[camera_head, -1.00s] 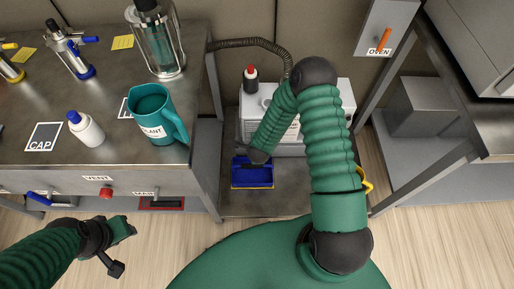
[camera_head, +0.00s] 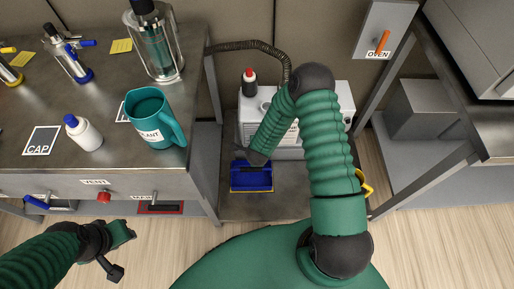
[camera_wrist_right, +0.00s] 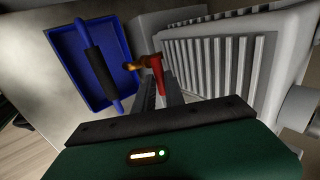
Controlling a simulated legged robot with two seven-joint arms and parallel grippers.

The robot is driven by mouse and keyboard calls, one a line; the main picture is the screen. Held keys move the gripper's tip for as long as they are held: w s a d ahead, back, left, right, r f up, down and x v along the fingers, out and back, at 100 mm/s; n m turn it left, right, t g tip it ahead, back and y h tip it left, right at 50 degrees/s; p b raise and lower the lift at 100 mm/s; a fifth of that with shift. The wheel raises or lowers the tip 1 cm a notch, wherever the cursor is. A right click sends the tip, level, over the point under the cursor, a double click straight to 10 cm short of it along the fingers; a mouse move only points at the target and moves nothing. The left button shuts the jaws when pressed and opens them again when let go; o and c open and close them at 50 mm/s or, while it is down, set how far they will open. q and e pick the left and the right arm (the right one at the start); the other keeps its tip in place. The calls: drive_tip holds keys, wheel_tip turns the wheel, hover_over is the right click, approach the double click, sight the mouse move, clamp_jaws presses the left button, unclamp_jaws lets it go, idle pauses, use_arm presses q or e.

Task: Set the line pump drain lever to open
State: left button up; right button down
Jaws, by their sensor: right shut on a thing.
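The line pump (camera_head: 312,135), a pale grey finned body, stands on the low shelf between the benches; its fins (camera_wrist_right: 215,60) fill the upper right of the right wrist view. A red lever (camera_wrist_right: 157,72) on a brass-coloured fitting (camera_wrist_right: 137,64) juts from its side. My right gripper (camera_wrist_right: 160,88) is shut on the red lever, one finger on each side. In the head view my forearm hides the lever, and my right gripper (camera_head: 245,154) is mostly covered. My left gripper (camera_head: 122,250) is open and empty in front of the left bench.
A blue tray (camera_head: 251,188) with a dark bar handle sits beside the pump; it also shows in the right wrist view (camera_wrist_right: 68,85). The left bench (camera_head: 90,120) carries a teal jug (camera_head: 150,105) and a white bottle (camera_head: 84,133). An orange OVEN lever (camera_head: 382,42) is at upper right.

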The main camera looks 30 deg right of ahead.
drive_tip(key=shift+s+d, duration=0.1)
drive_tip(key=shift+s, duration=0.05)
drive_tip(key=a+m+g+h+p, duration=0.1)
drive_tip(key=m+g, duration=0.1)
drive_tip(key=m, duration=0.2)
drive_tip(key=a+m+g+h+p, duration=0.1)
drive_tip(key=m+g+p, duration=0.1)
drive_tip(key=m, duration=0.1)
drive_tip(key=m+g+h+p, duration=0.1)
drive_tip(key=m+g, duration=0.1)
drive_tip(key=m, duration=0.2)
drive_tip(key=shift+a+f+m+p, duration=0.2)
drive_tip(key=shift+a+m+p, duration=0.1)
drive_tip(key=shift+a+p, duration=0.1)
drive_tip(key=shift+w+a+m+g+b, duration=0.15)
drive_tip(key=shift+a+m+g+b, duration=0.15)
drive_tip(key=shift+m+g, duration=0.5)
drive_tip(key=shift+w+a+m+g+b, duration=0.15)
drive_tip(key=shift+m+g+b, duration=0.2)
drive_tip(key=shift+m, duration=0.85)
drive_tip(key=shift+a, duration=0.1)
drive_tip(key=c, duration=1.4)
unclamp_jaws()
drive_tip(key=shift+w, duration=0.15)
drive_tip(key=shift+w+r, duration=0.1)
